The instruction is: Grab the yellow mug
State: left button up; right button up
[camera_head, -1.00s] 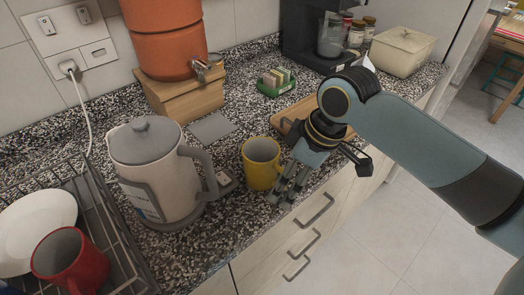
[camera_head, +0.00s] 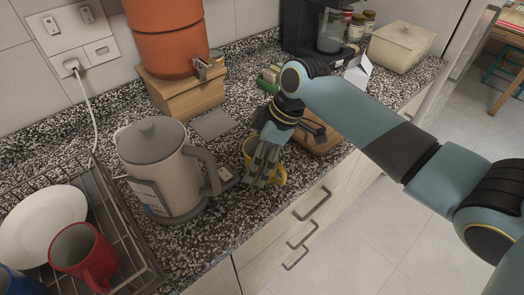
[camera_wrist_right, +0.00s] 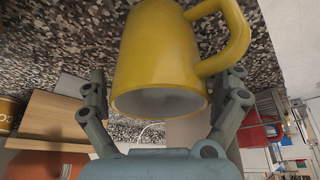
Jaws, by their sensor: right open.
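The yellow mug (camera_head: 247,149) stands upright on the speckled counter, right of the kettle. My right gripper (camera_head: 262,177) is at the mug in the head view and hides much of it, with the mug's handle showing at the right. In the right wrist view the yellow mug (camera_wrist_right: 158,48) fills the upper middle with its rim toward me. The open fingers of my right gripper (camera_wrist_right: 167,77) are on either side of its rim there. Contact cannot be made out. My left gripper is out of view.
A grey kettle (camera_head: 160,165) stands close left of the mug. A wooden board (camera_head: 322,138) lies to the right. A dish rack (camera_head: 117,222) with a red mug (camera_head: 84,256) and a white plate (camera_head: 38,222) is at the left. The counter's front edge is near.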

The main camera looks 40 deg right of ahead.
jog(key=shift+w+a+f, duration=0.15)
jog(key=shift+w+f, duration=0.05)
jog(key=shift+f, duration=0.4)
jog(key=c, duration=1.3)
